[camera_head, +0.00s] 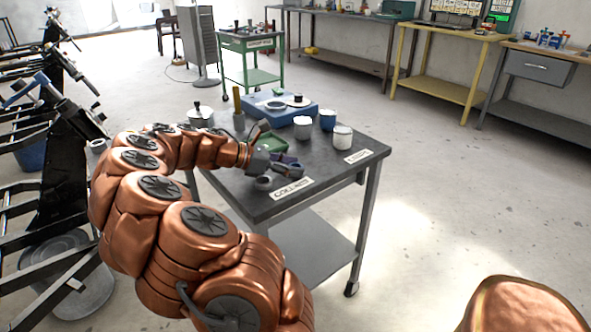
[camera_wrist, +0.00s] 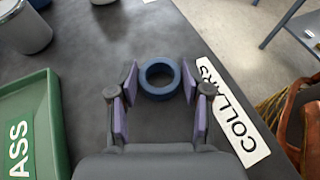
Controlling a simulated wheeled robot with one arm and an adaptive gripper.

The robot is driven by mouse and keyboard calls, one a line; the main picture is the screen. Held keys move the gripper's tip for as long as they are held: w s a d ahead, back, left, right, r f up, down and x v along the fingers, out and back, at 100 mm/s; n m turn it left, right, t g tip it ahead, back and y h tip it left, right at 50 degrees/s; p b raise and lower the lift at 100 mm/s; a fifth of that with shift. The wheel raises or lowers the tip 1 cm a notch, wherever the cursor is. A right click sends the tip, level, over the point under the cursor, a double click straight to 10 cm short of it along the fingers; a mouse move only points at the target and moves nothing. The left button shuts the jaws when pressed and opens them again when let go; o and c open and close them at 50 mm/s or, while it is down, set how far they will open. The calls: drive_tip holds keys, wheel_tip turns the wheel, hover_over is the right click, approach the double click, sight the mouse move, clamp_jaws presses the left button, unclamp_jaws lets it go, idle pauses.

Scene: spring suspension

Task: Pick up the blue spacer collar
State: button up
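The blue spacer collar (camera_wrist: 160,78) is a short ring lying flat on the dark table top. In the wrist view it lies between the tips of my gripper (camera_wrist: 160,84), whose purple-padded fingers are spread on either side of it. A gap shows between the collar and each finger, so my gripper is open and empty. In the head view my gripper (camera_head: 279,165) is low over the table's front part, and the collar (camera_head: 297,171) shows small at its tips. The height of the fingers above the table is hard to tell.
A COLLARS label (camera_wrist: 235,115) lies right of the collar. A green tray (camera_wrist: 35,130) is to the left. Several pots, including a white one (camera_head: 342,138), and a blue base (camera_head: 278,108) stand farther back on the table (camera_head: 240,195).

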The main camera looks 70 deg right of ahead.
drive_tip(key=c, duration=0.6)
drive_tip(key=shift+c, duration=0.2)
drive_tip(key=shift+r+p, duration=0.5)
drive_tip(key=shift+r, duration=1.15)
drive_tip(key=shift+w+d+r, duration=0.15)
drive_tip(key=shift+w+d, duration=0.05)
drive_tip(key=shift+w, duration=0.05)
drive_tip(key=shift+w+d+r+p, duration=0.2)
drive_tip(key=shift+w+d+p, duration=0.3)
drive_tip(key=shift+w+d, duration=1.3)
drive_tip(key=shift+w+d+r+p, duration=0.25)
drive_tip(key=shift+w+d+p, duration=0.2)
drive_tip(key=shift+w+d, duration=1.35)
drive_tip(key=shift+w+d+r+p, duration=0.2)
drive_tip(key=shift+w+d+p, duration=0.6)
drive_tip(key=shift+w, duration=1.65)
